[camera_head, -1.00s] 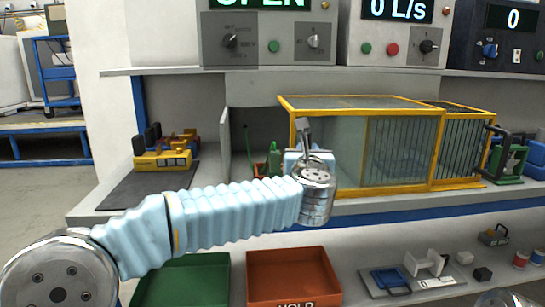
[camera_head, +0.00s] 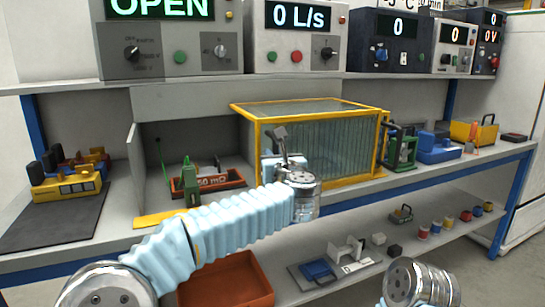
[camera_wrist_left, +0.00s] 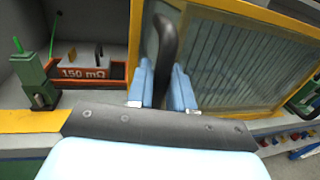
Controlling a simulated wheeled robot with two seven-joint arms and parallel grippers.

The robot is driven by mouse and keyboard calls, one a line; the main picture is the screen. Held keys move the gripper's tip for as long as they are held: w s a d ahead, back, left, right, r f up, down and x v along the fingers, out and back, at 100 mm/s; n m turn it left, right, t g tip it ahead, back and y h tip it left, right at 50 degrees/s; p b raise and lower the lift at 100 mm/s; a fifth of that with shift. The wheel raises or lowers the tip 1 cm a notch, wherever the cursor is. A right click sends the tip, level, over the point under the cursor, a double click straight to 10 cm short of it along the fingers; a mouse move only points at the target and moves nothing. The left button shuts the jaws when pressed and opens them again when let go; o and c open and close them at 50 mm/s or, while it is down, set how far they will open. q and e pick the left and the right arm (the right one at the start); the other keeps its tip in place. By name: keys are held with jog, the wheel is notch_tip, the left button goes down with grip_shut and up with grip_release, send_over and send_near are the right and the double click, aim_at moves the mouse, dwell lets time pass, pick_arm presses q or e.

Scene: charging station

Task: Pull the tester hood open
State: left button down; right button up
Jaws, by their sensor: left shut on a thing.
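The tester hood (camera_head: 320,140) is a clear box with a yellow frame and ribbed panels on the bench, standing at the right part of the tester bay. Its dark upright handle (camera_wrist_left: 165,50) is at its left end. My left gripper (camera_wrist_left: 160,82) is shut on this handle, with a pale blue finger on each side. In the head view the left gripper (camera_head: 283,165) is partly hidden by its own wrist. The left side of the bay is uncovered, showing a red fixture marked 150 mΩ (camera_head: 218,181) and a green clamp (camera_head: 190,180). My right gripper is out of view; only its wrist shows at lower right.
A yellow device (camera_head: 65,185) sits on a dark mat at left. A green clamp stand (camera_head: 402,150) and a blue box (camera_head: 437,148) stand just right of the hood. Instruments line the shelf above. A red bin (camera_head: 225,282) is below.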

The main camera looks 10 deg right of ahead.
pick_arm(q)
jog(key=c, duration=1.1)
grip_release()
jog(key=shift+c, duration=0.2)
jog(key=shift+s, duration=0.1)
jog(key=shift+s, duration=0.3)
jog(key=s+d+b, duration=0.1)
jog(key=s+b, duration=0.3)
jog(key=s, duration=0.9)
